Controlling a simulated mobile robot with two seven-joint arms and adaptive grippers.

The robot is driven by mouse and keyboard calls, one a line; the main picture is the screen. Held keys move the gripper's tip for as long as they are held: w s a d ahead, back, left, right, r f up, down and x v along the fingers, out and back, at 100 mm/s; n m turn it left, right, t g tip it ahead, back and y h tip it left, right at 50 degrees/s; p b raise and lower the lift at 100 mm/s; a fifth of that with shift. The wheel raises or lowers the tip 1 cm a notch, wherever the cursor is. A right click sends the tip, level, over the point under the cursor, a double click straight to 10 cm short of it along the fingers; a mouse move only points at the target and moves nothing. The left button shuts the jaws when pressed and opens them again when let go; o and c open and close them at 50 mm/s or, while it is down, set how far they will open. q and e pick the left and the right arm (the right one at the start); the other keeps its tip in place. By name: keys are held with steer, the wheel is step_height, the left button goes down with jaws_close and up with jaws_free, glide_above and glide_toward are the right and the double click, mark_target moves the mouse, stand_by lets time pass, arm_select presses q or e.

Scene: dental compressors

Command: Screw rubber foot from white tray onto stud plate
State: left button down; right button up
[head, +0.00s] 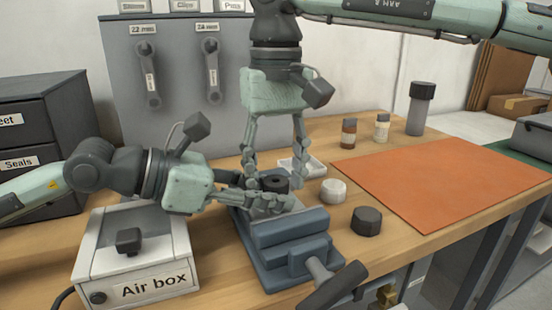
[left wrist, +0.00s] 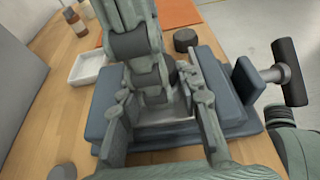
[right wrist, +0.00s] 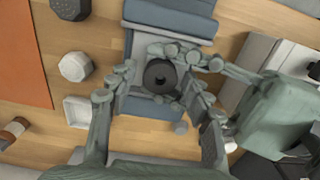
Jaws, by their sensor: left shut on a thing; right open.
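The black rubber foot (head: 275,182) stands over the blue vise (head: 290,240); its round top with a centre hole shows in the right wrist view (right wrist: 160,76). The pale stud plate (left wrist: 167,116) lies between the vise jaws, mostly covered. My left gripper (head: 270,203) reaches in low from the left and is shut on the plate, its fingers beside the foot. My right gripper (right wrist: 160,98) points down from above, open, with its fingers on both sides of the foot. Whether the foot sits on the stud is hidden. The white tray (head: 314,170) behind the vise looks empty.
A white knob (head: 333,192) and a dark knob (head: 366,221) stand right of the vise. The vise handle (head: 332,288) juts forward. The air box (head: 140,275) is at left. The orange mat (head: 440,180) is clear; small bottles (head: 382,127) stand behind it.

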steer(key=shift+c, duration=0.2)
jaws_close()
steer(key=m, duration=0.3)
stand_by(0.3)
steer(key=shift+o, duration=0.5)
jaws_free()
